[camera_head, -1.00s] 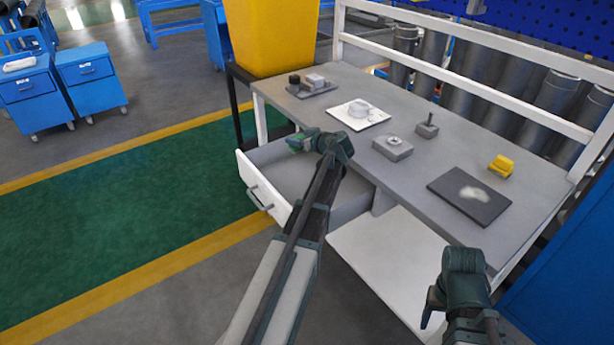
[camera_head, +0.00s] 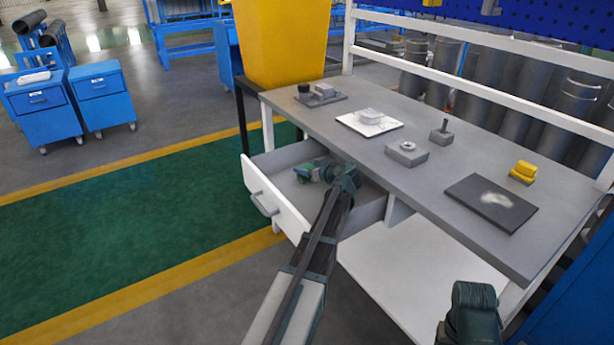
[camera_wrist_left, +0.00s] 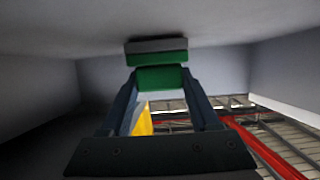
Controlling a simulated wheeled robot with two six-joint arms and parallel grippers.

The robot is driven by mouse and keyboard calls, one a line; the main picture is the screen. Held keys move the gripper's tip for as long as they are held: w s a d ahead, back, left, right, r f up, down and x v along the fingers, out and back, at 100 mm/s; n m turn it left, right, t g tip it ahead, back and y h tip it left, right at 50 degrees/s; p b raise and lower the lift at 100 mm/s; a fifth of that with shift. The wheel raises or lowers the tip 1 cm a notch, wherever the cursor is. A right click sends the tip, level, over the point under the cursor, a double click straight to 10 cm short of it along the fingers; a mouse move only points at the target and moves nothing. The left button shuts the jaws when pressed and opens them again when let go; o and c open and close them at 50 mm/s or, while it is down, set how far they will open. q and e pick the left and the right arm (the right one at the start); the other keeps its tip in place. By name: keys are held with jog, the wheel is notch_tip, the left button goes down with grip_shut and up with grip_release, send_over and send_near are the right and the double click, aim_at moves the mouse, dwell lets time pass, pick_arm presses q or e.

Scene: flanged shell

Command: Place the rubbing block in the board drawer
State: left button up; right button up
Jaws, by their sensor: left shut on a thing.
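The rubbing block (camera_head: 303,174), green with a grey layer, is in my left gripper (camera_head: 317,173). The gripper is shut on it inside the open board drawer (camera_head: 262,195), below the level of the tabletop. In the left wrist view the green block (camera_wrist_left: 160,77) sits between the two fingertips (camera_wrist_left: 162,80). Its grey side is close to the pale drawer floor (camera_wrist_left: 200,22); I cannot tell whether they touch. Drawer walls show on both sides. My right gripper (camera_head: 468,320) is at the bottom right, cut off by the frame edge, its fingers hidden.
The grey workbench (camera_head: 350,152) carries a dark plate with a pale smear (camera_head: 492,203), a yellow block (camera_head: 523,172), a white tray (camera_head: 370,123) and small grey pieces. A yellow bin (camera_head: 285,40) stands behind the drawer. The drawer floor around the block looks clear.

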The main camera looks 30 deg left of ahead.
pick_arm(q)
jog(key=shift+f, duration=0.15)
jog(key=shift+f, duration=0.1)
jog(key=o, duration=1)
jog(key=shift+f, duration=0.1)
jog(key=o, duration=0.5)
jog(key=shift+c, duration=0.2)
